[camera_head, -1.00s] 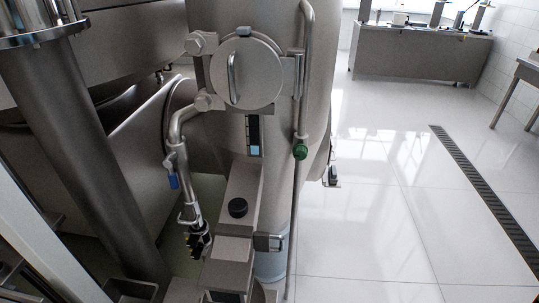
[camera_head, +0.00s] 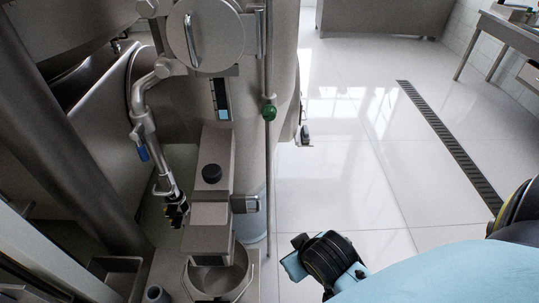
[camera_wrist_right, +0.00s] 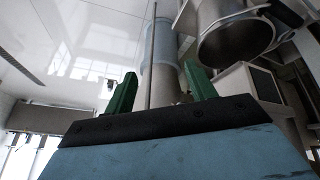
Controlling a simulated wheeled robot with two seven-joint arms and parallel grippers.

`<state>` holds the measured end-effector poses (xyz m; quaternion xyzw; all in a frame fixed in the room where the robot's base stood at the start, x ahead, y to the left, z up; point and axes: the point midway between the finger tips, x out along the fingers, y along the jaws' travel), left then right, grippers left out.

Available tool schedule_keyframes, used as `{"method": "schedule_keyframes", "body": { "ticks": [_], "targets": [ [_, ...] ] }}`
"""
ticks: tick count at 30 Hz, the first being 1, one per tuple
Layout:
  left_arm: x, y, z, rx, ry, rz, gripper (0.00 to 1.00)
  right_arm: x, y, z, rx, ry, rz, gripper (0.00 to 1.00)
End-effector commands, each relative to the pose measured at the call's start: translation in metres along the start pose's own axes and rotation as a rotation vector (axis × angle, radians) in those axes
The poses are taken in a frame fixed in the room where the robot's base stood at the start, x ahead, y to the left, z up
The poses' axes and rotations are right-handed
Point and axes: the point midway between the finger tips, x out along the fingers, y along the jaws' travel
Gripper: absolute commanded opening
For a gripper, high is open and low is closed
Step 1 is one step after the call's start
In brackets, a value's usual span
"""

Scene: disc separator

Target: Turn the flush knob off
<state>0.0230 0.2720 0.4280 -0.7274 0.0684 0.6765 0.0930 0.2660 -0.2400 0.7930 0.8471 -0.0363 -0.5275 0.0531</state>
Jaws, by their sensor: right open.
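A green knob (camera_head: 269,111) sits on a thin vertical pipe (camera_head: 267,180) beside the large steel vessel. A round black knob (camera_head: 211,173) sits on top of the steel housing in front of the vessel. A blue-handled valve (camera_head: 142,152) is on the bent pipe to the left. No label shows which one is the flush knob. My right gripper (camera_wrist_right: 161,88) shows two green fingers, apart and empty, in the right wrist view. A thin rod (camera_wrist_right: 151,55) appears between them, beyond the fingertips. In the head view my right arm is low at the right, below the knobs. My left gripper is not in view.
A steel bucket (camera_head: 249,283) with a wire handle stands below the housing; it also shows in the wrist view (camera_wrist_right: 236,40). The white tiled floor right of the vessel is open, with a dark drain grate (camera_head: 450,145). A steel table (camera_head: 500,35) stands at the far right.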

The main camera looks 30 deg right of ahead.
Motion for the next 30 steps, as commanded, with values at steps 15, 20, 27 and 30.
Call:
{"method": "schedule_keyframes", "body": {
  "ticks": [15, 20, 27, 30],
  "targets": [
    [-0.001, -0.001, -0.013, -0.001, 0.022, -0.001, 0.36, -0.054, 0.073, -0.171, 0.328, 0.745, 0.487, 0.56],
    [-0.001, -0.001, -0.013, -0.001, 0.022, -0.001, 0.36, -0.070, 0.061, -0.209, 0.282, 0.919, 0.517, 0.56],
    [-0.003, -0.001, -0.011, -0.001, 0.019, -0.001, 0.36, -0.075, 0.052, -0.233, 0.238, 1.000, 0.511, 0.56],
    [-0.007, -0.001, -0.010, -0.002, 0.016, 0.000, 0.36, -0.071, 0.058, -0.243, 0.235, 1.003, 0.512, 0.56]
  ]
}}
